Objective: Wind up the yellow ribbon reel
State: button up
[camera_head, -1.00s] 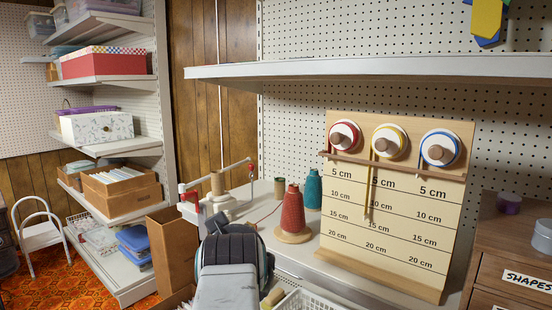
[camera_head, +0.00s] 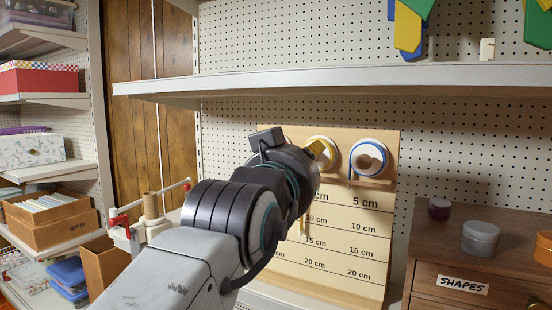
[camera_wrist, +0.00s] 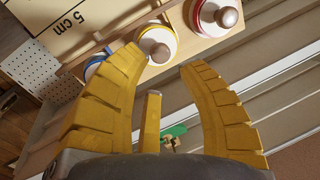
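The yellow ribbon reel (camera_wrist: 158,45) has a white face, a yellow rim and a round wooden knob. In the wrist view it lies just beyond my gripper (camera_wrist: 162,62), nearer the left fingertip. Whether a fingertip touches the reel I cannot tell. In the head view my wrist and a yellow finger partly cover the yellow reel (camera_head: 325,168). A short length of yellow ribbon (camera_head: 304,226) hangs below my wrist on the measuring board (camera_head: 345,245).
The blue reel (camera_head: 369,158) is to the right. The red reel (camera_wrist: 215,15) shows in the wrist view but is hidden in the head view. A shelf (camera_head: 330,82) runs above the board. A wooden drawer cabinet (camera_head: 490,240) stands at right.

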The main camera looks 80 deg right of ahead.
jog(key=shift+s+d+f, duration=0.1)
jog(key=shift+d, duration=1.45)
jog(key=shift+s+d, duration=0.1)
jog(key=shift+d, duration=1.4)
jog(key=shift+c, duration=0.4)
grip_shut()
